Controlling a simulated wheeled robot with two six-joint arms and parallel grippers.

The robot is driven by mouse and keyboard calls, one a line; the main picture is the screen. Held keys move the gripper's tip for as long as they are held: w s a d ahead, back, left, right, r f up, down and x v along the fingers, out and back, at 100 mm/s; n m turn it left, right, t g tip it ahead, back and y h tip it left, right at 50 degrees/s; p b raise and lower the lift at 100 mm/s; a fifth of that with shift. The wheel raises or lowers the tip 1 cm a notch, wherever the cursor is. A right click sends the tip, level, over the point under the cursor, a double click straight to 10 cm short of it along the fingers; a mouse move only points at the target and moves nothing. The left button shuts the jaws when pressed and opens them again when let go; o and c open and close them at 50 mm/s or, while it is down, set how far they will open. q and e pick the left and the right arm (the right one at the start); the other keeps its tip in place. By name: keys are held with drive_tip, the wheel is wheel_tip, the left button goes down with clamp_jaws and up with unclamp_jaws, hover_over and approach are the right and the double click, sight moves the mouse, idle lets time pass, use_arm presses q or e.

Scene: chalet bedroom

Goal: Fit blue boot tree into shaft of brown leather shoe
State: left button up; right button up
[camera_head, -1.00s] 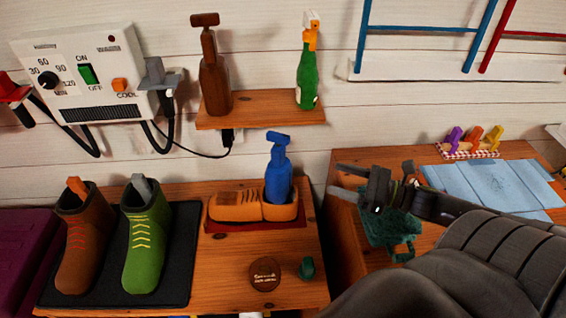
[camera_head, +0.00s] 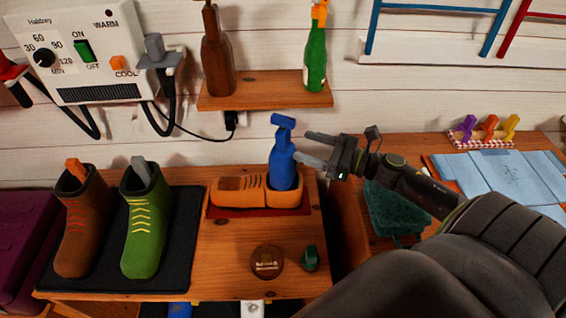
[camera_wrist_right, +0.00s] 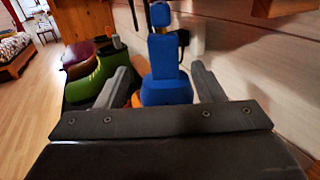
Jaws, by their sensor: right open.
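The blue boot tree (camera_head: 283,168) stands upright in the right part of an orange-tan holder (camera_head: 238,190) on the wooden table. My right gripper (camera_head: 313,149) is open just right of the boot tree's upper part. In the right wrist view the boot tree (camera_wrist_right: 166,75) shows between the two open fingers (camera_wrist_right: 160,85), with gaps on both sides; whether the fingers surround it is unclear. My left gripper is not in view.
A green boot (camera_head: 146,220) stands beside the brown shoe on the black mat (camera_head: 183,262). A round brown tin (camera_head: 267,262) and small green item (camera_head: 310,258) lie in front.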

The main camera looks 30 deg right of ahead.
sight(289, 136)
drive_tip(key=shift+p+x, duration=0.4)
drive_tip(key=shift+x, duration=0.7)
drive_tip(key=shift+w+a+r+p, duration=0.15)
drive_tip(key=shift+w+r+p, duration=0.15)
drive_tip(key=shift+w+p, duration=0.15)
drive_tip(key=x, duration=0.1)
drive_tip(key=p+x, duration=0.2)
drive_tip(key=shift+w+r, duration=0.2)
drive_tip(key=shift+r, duration=0.05)
drive_tip(key=shift+w+a+f, duration=0.2)
drive_tip(key=shift+w+a, duration=0.05)
drive_tip(key=shift+w, duration=0.2)
clamp_jaws()
